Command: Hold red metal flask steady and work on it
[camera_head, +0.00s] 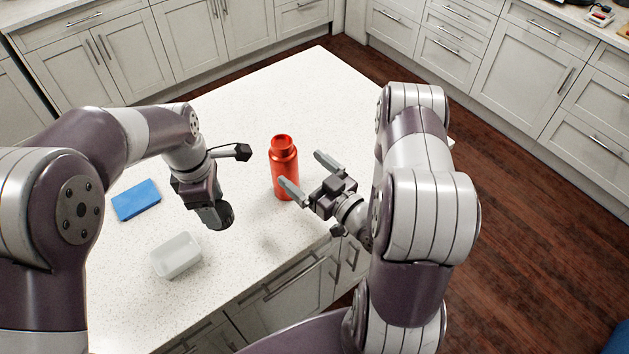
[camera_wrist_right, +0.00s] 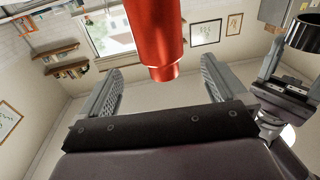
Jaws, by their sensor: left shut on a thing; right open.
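The red metal flask (camera_head: 284,172) stands upright on the counter in the head view, its neck bare. It also shows in the right wrist view (camera_wrist_right: 155,35), between and beyond the fingers. My right gripper (camera_head: 298,167) is open beside the flask, on its right side; one finger overlaps the flask's lower body in the picture. Whether it touches is unclear. My left gripper (camera_head: 217,205) is shut on a dark round cap-like piece (camera_head: 226,214), held left of the flask. This black piece also shows at the upper right of the right wrist view (camera_wrist_right: 306,32).
A blue sponge-like block (camera_head: 136,200) and a translucent box (camera_head: 177,256) lie on the left of the white counter (camera_head: 310,90). The counter behind the flask is clear. The counter's front edge runs under my right arm. Cabinets line the back.

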